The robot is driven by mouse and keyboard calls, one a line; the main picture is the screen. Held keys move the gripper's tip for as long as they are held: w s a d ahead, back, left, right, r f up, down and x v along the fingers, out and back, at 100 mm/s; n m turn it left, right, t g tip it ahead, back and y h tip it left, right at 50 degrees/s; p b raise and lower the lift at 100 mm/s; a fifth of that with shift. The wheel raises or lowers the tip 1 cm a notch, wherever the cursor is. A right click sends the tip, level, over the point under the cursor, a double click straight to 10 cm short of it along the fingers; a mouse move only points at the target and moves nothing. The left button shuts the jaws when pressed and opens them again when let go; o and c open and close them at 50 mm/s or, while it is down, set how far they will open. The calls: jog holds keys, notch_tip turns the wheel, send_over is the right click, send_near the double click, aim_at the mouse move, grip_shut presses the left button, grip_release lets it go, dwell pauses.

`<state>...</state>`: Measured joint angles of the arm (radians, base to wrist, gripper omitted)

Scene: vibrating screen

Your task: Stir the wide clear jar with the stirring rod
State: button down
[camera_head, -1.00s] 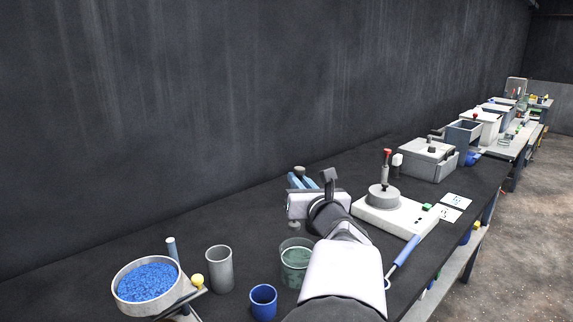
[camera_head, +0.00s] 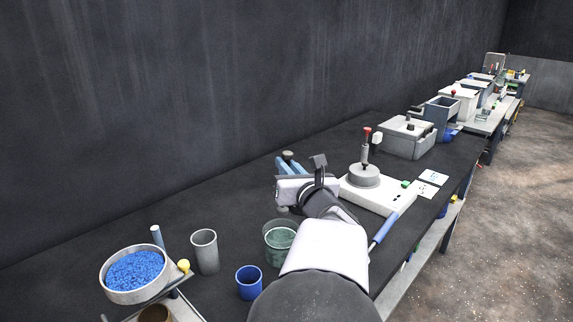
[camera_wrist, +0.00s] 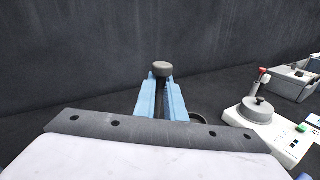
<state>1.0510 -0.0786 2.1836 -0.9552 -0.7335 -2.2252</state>
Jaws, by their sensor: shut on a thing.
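The wide clear jar (camera_head: 280,240) stands on the dark bench, just left of my arm in the head view, with a greenish content. My gripper (camera_head: 290,166) is beyond the jar, with its two blue fingers pointing away. It also shows in the wrist view (camera_wrist: 161,90). The fingers are shut on what looks like the stirring rod (camera_wrist: 162,68); only its grey rounded top shows clearly between the fingertips. Its lower part is hidden. The gripper appears apart from the jar. A dark ring shows behind the right finger in the wrist view; I cannot tell what it is.
A grey cup (camera_head: 205,252), a blue cup (camera_head: 249,283) and a pan of blue grains (camera_head: 136,272) stand at left. A white device (camera_head: 383,193) and a blue-handled tool (camera_head: 384,228) lie right of my arm. A dark wall runs behind the bench.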

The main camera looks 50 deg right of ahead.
jog(key=b, duration=0.2)
send_over(284, 215)
jog(key=w+d, duration=0.1)
jog(key=d, duration=0.1)
jog(key=shift+w+a+f, duration=0.1)
jog(key=shift+w+f, duration=0.05)
jog(key=shift+f, duration=2)
jog(key=f+b, duration=0.2)
jog(key=b, duration=0.1)
jog(key=f+b, duration=0.3)
jog(key=b, duration=0.1)
jog(key=a+f+b, duration=0.1)
jog(key=f+b, duration=0.2)
jog(key=shift+f+b, duration=0.1)
jog(key=shift+b, duration=0.2)
